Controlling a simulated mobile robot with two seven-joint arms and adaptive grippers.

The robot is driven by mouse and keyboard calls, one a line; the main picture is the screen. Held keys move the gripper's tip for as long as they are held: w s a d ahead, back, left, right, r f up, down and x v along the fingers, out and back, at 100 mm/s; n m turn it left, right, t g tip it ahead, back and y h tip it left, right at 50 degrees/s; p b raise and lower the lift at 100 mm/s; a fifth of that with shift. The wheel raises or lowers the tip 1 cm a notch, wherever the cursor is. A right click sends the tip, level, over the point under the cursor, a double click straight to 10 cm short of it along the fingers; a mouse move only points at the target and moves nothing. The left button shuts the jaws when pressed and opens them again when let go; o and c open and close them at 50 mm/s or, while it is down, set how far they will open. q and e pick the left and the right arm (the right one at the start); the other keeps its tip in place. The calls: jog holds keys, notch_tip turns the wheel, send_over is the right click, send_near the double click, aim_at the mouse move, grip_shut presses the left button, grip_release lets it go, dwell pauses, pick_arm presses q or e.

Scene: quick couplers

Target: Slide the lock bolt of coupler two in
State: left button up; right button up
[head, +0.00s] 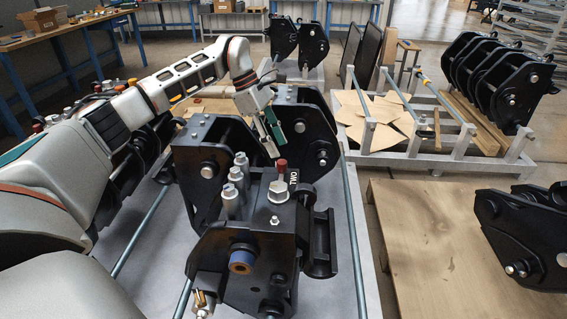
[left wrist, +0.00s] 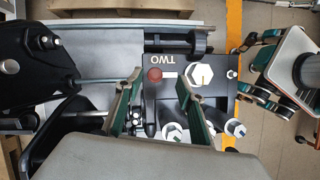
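Coupler two (head: 245,262) is a black block with the white label TWO, standing on a grey-topped stand; it also shows in the left wrist view (left wrist: 218,92). A red-capped knob (head: 281,165), seemingly the lock bolt's handle, stands upright beside the label and a large hex bolt. In the left wrist view the red knob (left wrist: 155,74) lies at one end of a short pale slot. My left gripper (head: 272,140) is just above and behind the knob. Its green-padded fingers (left wrist: 160,84) are open, one each side of the knob in the picture, apparently not touching it.
Large bolts (head: 236,175) rise on the coupler's left side. Another black coupler part (head: 305,115) stands close behind. A wooden pallet (head: 425,240) with a black bracket (head: 525,235) is at the right. The floor between stand and pallet is clear.

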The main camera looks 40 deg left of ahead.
aim_at(280, 161)
pick_arm(q)
jog(key=shift+y, duration=0.3)
jog(key=f, duration=0.2)
jog(key=f+b, duration=0.1)
jog(key=f, duration=0.1)
jog(key=w+f, duration=0.1)
jog(key=f, duration=0.1)
jog(key=shift+d+f+b, duration=0.25)
jog(key=shift+d+b, duration=0.1)
